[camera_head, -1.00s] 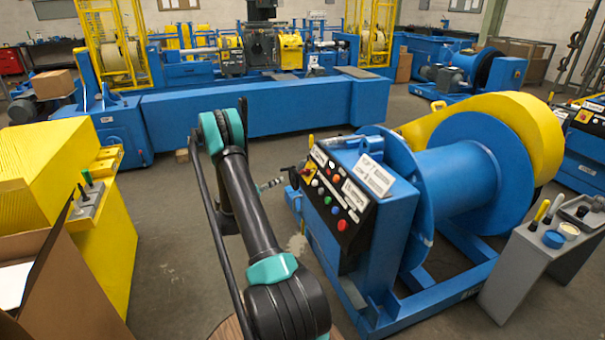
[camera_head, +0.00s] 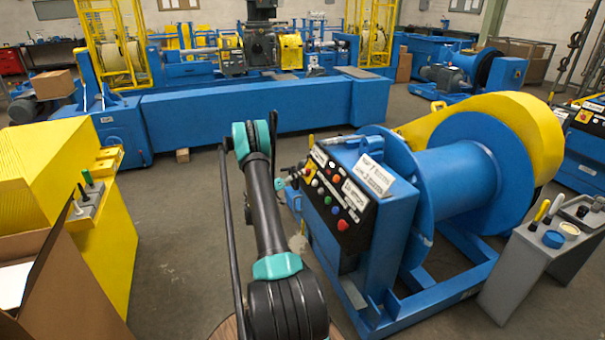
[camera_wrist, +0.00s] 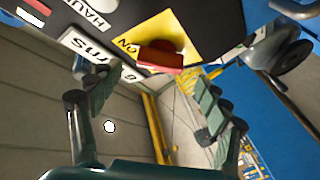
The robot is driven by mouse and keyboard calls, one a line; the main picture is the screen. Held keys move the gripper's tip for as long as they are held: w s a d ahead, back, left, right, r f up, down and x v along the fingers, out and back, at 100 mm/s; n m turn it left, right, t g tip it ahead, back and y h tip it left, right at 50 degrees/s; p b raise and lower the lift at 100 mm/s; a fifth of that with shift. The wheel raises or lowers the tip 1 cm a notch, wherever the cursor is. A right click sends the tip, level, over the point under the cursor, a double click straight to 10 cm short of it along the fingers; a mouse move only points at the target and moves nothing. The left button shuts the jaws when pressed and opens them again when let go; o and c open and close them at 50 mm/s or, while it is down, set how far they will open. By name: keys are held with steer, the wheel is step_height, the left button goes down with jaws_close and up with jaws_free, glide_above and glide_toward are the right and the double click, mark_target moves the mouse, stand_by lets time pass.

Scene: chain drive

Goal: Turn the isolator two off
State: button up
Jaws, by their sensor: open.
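A red switch handle (camera_wrist: 160,55) sits on a yellow plate (camera_wrist: 180,32) on the black panel in the wrist view. Lettering on the yellow plate is only partly visible, so I cannot read which isolator it is. My gripper (camera_wrist: 154,84) is open, with its two fingers spread on either side below the red handle, apart from it. In the head view, the blue console's sloped black panel (camera_head: 327,187) carries several coloured buttons and white labels. My gripper is at the console's far left edge there, small and largely hidden.
A blue winch drum (camera_head: 455,185) stands right of the console. A yellow cabinet (camera_head: 110,240) with levers and an open cardboard box (camera_head: 75,285) are at the left. Bare floor (camera_head: 185,215) lies between the cabinet and my arm.

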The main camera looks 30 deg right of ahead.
steer(key=shift+w+d, duration=0.25)
steer(key=shift+d, duration=0.95)
steer(key=shift+w+d, duration=0.2)
steer(key=shift+d, duration=0.95)
steer(key=c, duration=1.2)
